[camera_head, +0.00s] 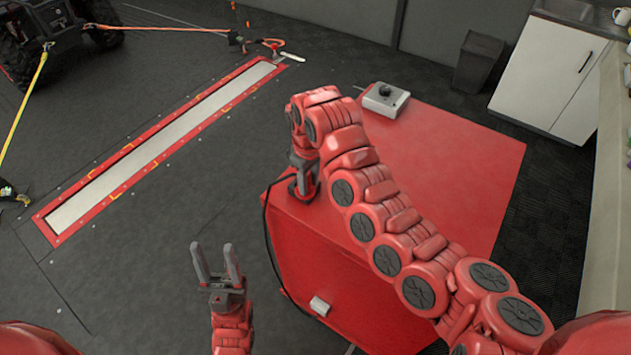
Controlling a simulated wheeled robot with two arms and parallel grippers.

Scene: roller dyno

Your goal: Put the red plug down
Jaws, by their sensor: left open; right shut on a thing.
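My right gripper (304,178) points down at the left edge of the red cabinet (455,165). It is shut on the red plug (303,192), which is small and mostly hidden by the fingers. The plug is at the cabinet top's surface; I cannot tell whether it rests on it. A black cable (266,222) runs from near the plug down the cabinet's left side. My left gripper (215,262) is open and empty, fingers pointing up the picture, left of the cabinet and over the dark floor.
A grey box with a black knob (385,99) stands at the cabinet top's far edge. The cabinet top right of my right arm is clear. A red-framed roller strip (160,150) lies in the floor at left. A dark bin (478,60) and white cupboard (548,75) stand behind.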

